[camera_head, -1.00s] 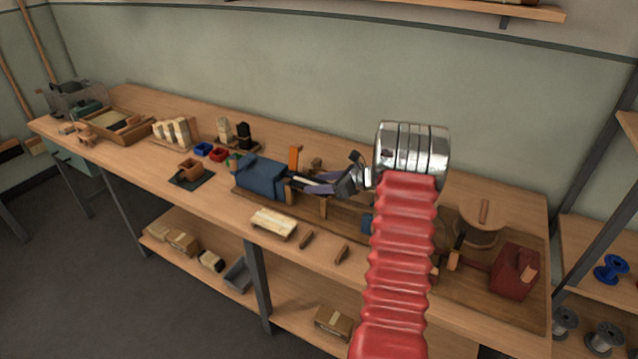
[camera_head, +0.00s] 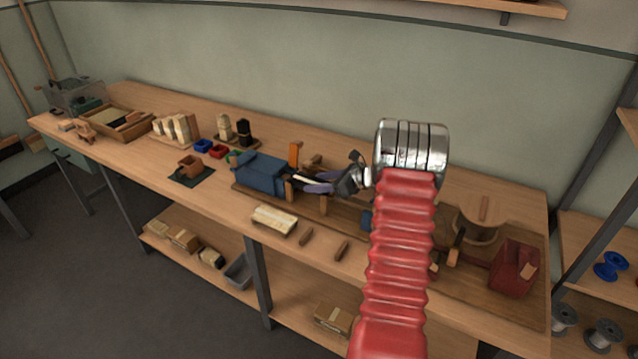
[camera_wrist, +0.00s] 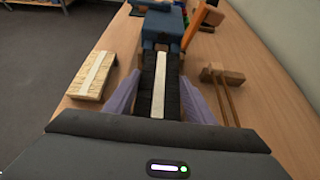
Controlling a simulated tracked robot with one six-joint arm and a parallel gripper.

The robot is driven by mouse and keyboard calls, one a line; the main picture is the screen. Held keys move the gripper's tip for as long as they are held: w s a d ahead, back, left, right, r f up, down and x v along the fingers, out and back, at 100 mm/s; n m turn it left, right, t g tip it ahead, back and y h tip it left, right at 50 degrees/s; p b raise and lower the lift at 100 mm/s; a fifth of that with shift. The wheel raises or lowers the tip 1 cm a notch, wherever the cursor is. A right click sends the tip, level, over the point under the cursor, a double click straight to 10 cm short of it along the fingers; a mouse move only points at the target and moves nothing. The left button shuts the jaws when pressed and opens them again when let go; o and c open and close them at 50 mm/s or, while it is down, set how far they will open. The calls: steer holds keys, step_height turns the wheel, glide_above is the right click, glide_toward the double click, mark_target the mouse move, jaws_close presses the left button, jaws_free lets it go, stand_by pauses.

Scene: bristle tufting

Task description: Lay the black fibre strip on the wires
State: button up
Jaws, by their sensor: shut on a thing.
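The black fibre strip (camera_wrist: 146,80) has a pale band along its top and lies lengthwise between my purple fingers in the wrist view. My gripper (camera_wrist: 158,88) is shut on it. In the head view my gripper (camera_head: 315,183) is low over the bench, at the right of a blue block-shaped device (camera_head: 262,173). The strip's far end reaches close to that device (camera_wrist: 162,28); I cannot tell whether they touch. I cannot make out the wires; they may be hidden under the strip.
A cream fibre strip (camera_wrist: 93,76) lies on a small wooden tray left of my gripper. A wooden piece with two thin rods (camera_wrist: 222,80) stands close on the right. An orange upright lever (camera_head: 295,155) rises beside the blue device. A red box (camera_head: 512,268) stands at the bench's right end.

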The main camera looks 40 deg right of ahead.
steer(key=shift+f, duration=0.25)
steer(key=o, duration=1.1)
steer(key=shift+s, duration=0.1)
steer(key=v, duration=1.3)
steer(key=shift+s+d+r, duration=0.1)
steer(key=shift+s+r, duration=0.05)
steer(key=shift+s, duration=0.1)
